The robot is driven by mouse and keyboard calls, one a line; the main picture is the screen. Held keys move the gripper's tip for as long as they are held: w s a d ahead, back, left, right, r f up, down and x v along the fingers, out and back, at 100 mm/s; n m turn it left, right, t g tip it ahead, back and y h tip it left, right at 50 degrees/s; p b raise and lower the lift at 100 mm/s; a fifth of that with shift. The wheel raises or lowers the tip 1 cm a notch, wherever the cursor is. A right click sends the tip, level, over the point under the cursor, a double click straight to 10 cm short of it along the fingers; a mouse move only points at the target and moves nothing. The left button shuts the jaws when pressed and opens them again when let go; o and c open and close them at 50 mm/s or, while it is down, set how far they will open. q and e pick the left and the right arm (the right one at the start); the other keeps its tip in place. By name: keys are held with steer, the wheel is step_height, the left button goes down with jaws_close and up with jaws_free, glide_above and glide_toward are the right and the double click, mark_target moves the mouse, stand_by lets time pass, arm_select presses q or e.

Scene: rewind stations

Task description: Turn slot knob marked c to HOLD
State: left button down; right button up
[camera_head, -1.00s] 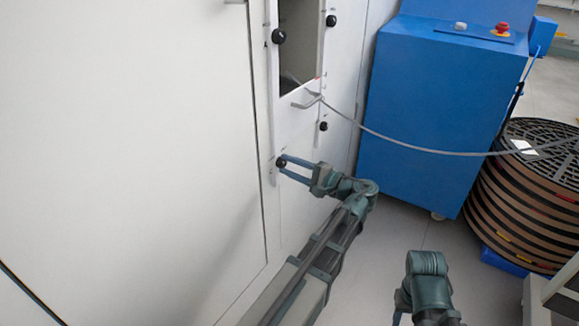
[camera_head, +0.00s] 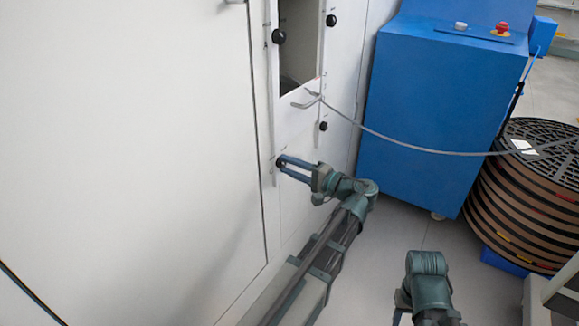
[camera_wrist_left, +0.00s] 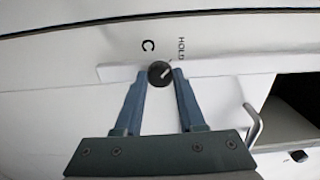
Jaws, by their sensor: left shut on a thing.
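The black knob marked c (camera_wrist_left: 159,74) is on the white panel in the left wrist view. A pale pointer line on the knob slants to the upper right, toward the HOLD side. My left gripper (camera_wrist_left: 160,76) has one finger on each side of the knob and is shut on it.
Other black knobs sit higher on the panel (camera_head: 278,36) and to the right (camera_head: 323,126). A grey hook (camera_head: 306,102) sticks out below the dark opening (camera_head: 298,50). A blue cabinet (camera_head: 435,110) and stacked reels (camera_head: 530,200) stand to the right.

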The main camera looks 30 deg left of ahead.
arm_select(q)
steer(key=c, duration=0.5)
jaws_free()
steer(key=shift+d, duration=0.15)
steer(key=s+d, duration=0.1)
steer(key=d, duration=1.2)
steer(key=shift+d, duration=0.25)
